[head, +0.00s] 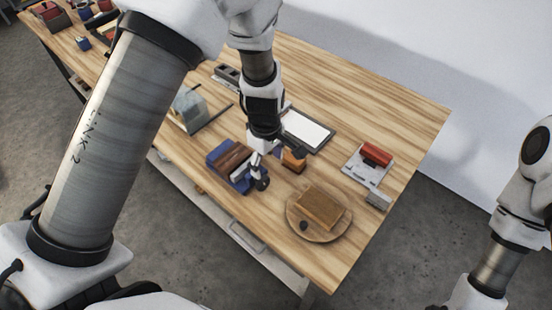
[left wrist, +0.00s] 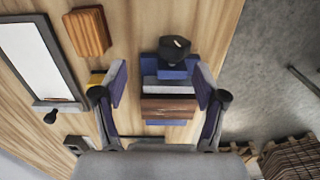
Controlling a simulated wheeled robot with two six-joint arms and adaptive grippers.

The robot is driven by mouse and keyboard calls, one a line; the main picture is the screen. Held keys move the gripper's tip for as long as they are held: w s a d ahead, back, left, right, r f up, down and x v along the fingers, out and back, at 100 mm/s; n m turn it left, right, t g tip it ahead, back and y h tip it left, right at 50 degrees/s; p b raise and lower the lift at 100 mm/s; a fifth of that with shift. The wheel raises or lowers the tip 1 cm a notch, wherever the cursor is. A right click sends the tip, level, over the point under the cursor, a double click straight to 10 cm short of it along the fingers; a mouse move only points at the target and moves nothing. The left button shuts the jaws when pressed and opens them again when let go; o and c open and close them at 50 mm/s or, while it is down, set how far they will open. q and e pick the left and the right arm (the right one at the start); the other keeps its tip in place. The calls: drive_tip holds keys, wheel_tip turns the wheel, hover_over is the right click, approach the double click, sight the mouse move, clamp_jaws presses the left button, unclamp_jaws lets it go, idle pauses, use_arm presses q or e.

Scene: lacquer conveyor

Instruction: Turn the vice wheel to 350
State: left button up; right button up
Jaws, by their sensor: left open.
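The vice (head: 218,151) is blue with a brown wooden piece between its jaws, near the table's front edge. In the left wrist view, its blue body (left wrist: 174,72) lies between my fingers, with the wooden piece (left wrist: 168,109) nearer the camera. A dark knob-like wheel (left wrist: 174,46) sits at the vice's far end there; any number on it is too small to read. My left gripper (head: 276,166) is open and hangs over the vice's right side. In the left wrist view its fingers (left wrist: 161,82) are spread either side of the vice. My right gripper is out of view.
A small orange-brown block (head: 293,160) lies right of the vice, near a framed white panel (head: 307,130). A round board (head: 338,231) carries a brown block (head: 321,207). A grey device with a red roll (head: 376,155) stands farther right. A grey object (head: 190,108) stands left.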

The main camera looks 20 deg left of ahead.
sight(262, 179)
use_arm(q)
drive_tip(key=shift+s+a+f, duration=0.1)
drive_tip(key=shift+f, duration=0.15)
drive_tip(key=shift+s+a+f+p, duration=0.25)
drive_tip(key=shift+s+f, duration=0.35)
drive_tip(key=shift+s+a+f+p, duration=0.25)
drive_tip(key=shift+s+f, duration=0.35)
drive_tip(key=f, duration=0.4)
drive_tip(key=shift+w+d, duration=0.35)
drive_tip(key=shift+w+f, duration=0.15)
drive_tip(key=shift+a, duration=0.15)
drive_tip(key=shift+c, duration=0.4)
drive_tip(key=shift+s+r, duration=0.2)
drive_tip(key=shift+s, duration=0.1)
drive_tip(key=c, duration=1.1)
drive_tip(key=shift+w+f, duration=0.1)
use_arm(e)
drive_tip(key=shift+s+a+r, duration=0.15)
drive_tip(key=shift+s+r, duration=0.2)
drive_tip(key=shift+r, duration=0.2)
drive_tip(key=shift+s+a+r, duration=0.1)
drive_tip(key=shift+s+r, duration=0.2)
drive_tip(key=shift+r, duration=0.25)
